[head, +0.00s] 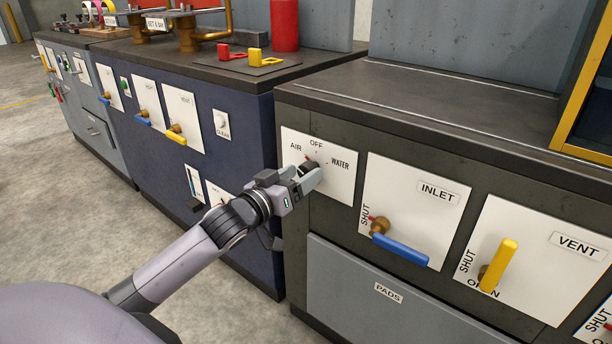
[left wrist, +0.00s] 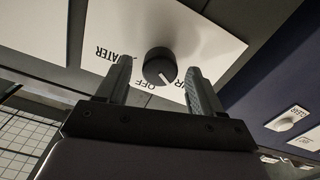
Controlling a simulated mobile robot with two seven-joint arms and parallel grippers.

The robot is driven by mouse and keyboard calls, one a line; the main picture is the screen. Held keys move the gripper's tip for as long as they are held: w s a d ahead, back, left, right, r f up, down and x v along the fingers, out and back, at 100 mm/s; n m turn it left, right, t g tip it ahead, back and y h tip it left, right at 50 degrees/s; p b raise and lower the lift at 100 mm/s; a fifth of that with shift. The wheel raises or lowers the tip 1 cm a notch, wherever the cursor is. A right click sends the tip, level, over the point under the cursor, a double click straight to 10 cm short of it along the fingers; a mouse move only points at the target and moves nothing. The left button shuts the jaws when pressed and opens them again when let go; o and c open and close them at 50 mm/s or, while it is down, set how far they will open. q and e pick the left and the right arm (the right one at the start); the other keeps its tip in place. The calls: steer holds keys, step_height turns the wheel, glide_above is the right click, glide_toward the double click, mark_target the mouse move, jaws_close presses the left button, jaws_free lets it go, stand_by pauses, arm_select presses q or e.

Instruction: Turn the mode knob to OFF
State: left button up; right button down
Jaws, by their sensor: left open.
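The mode knob is a small round black knob (left wrist: 159,66) with a white pointer line. It sits on a white plate (head: 345,179) lettered AIR, OFF and WATER. In the left wrist view the plate appears upside down, and the pointer line aims between OFF and the partly hidden AIR. In the head view my gripper partly covers the knob (head: 309,166). My left gripper (head: 306,178) is open at the plate. In the left wrist view its fingers (left wrist: 158,68) stand on either side of the knob, with gaps showing. I cannot tell how deep they reach. My right gripper is not in view.
Right of the knob plate are the INLET valve with a blue lever (head: 400,250) and the VENT valve with a yellow lever (head: 498,265). A grey PADS drawer (head: 350,295) is below. A blue cabinet (head: 250,150) stands to the left. Open floor lies in front.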

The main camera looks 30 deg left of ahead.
arm_select(q)
steer(key=shift+w+d, duration=0.1)
steer(key=shift+w, duration=1)
steer(key=c, duration=1.1)
steer(key=shift+o, duration=0.2)
